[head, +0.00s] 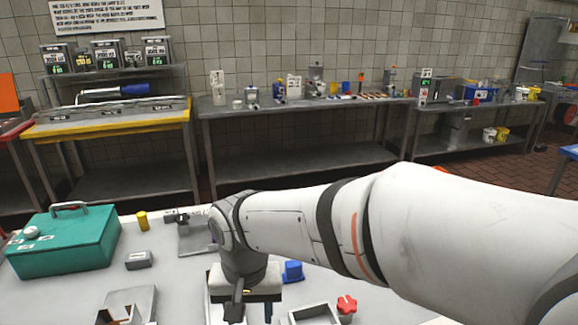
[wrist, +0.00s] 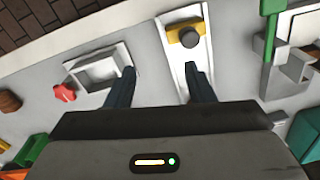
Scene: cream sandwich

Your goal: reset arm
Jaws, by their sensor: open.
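My gripper (wrist: 160,70) is open, with two dark fingers spread apart and nothing visible between them. In the wrist view it hangs over the white worktable (wrist: 145,50), between a grey square tray (wrist: 76,69) and a pale channel-shaped holder (wrist: 173,58). A yellow block with a dark round knob (wrist: 187,39) sits in the holder, beyond the right finger. In the head view my white arm reaches in from the right and bends down to the gripper (head: 250,313) at the table's front. The fingertips are partly cut off there.
A teal box with a handle (head: 65,242), a yellow cylinder (head: 142,220) and a grey block (head: 139,260) stand left. A blue piece (head: 293,271) and a red star knob (head: 347,304) lie right of the gripper. Loaded benches (head: 300,103) line the back wall.

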